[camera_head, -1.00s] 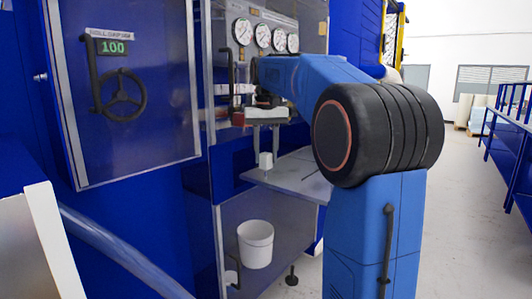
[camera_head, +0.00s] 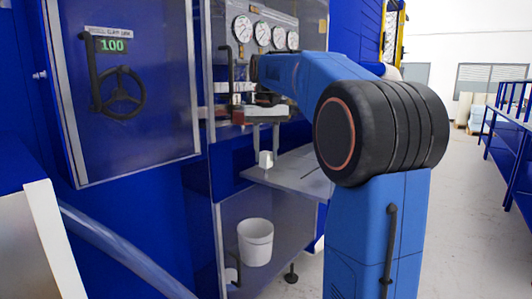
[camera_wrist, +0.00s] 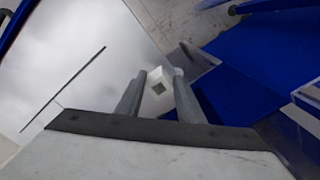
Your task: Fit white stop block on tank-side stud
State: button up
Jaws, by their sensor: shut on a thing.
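The white stop block (camera_head: 265,159) is small and pale. My gripper (camera_head: 266,148) points down and is shut on it, with the block at its fingertips above the grey shelf plate (camera_head: 290,172). In the wrist view the block (camera_wrist: 160,87) sits between the two grey fingers of my gripper (camera_wrist: 161,88), with a darker square on the face toward the camera. I cannot tell from these views whether the block touches anything below. I cannot make out the tank-side stud.
A white bucket (camera_head: 256,242) stands on the lower level under the plate. A dark handwheel (camera_head: 121,93) is on the blue door at the left, by a green display reading 100. Pressure gauges (camera_head: 264,35) sit above the work area. Open floor lies to the right.

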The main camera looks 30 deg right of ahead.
jog(key=shift+f, duration=1.65)
jog(key=o, duration=1.3)
jog(key=shift+c, duration=0.2)
notch_tip(320, 180, up, 17)
jog(key=shift+r, duration=0.15)
jog(key=s+a+f+n+t, duration=0.2)
jog(key=s+a+f, duration=0.8)
jog(key=s+f, duration=0.3)
jog(key=s+a+f+n+t, duration=0.1)
jog(key=s+f, duration=0.4)
jog(key=f, duration=0.3)
jog(key=s+a+f+n+t, duration=0.1)
jog(key=s+a+f, duration=0.1)
jog(key=s+f, duration=0.4)
jog(key=s+a+f+n, duration=0.1)
jog(key=s+f, duration=0.4)
jog(key=f, duration=0.7)
jog(key=shift+s+a+t, duration=0.35)
jog(key=shift+a+t, duration=0.05)
jog(key=shift+a, duration=0.35)
